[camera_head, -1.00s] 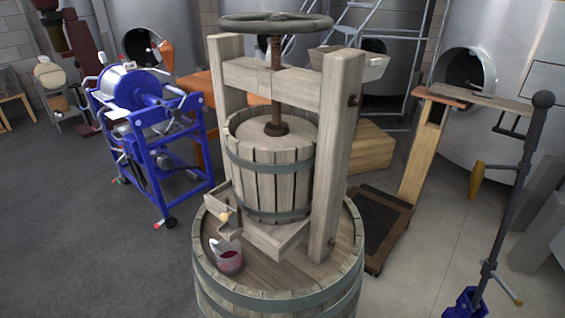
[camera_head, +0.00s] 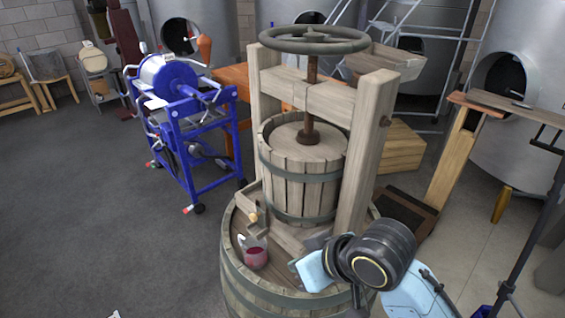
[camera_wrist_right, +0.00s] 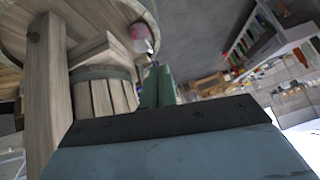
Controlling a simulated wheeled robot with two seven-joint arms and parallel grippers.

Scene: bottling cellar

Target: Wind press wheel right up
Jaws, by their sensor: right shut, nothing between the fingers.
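The press wheel (camera_head: 314,40) is a dark, weathered ring on top of the wooden press, seen in the head view. Its rusty screw (camera_head: 311,95) runs down through the crossbeam (camera_head: 300,88) to the round plate in the slatted basket (camera_head: 300,185). My right gripper (camera_head: 311,262) is low in front of the press, beside the basket and above the barrel top, well below the wheel and apart from it. In the right wrist view its fingers (camera_wrist_right: 157,86) are together and empty. The basket (camera_wrist_right: 100,95) shows there too; the wheel does not. My left gripper is not in view.
The press stands on a large barrel (camera_head: 262,290) with a glass jug of red liquid (camera_head: 254,252) on it. Two thick posts (camera_head: 368,145) flank the basket. A blue machine (camera_head: 185,120) stands left, a wooden stand (camera_head: 455,160) right. Open floor lies front left.

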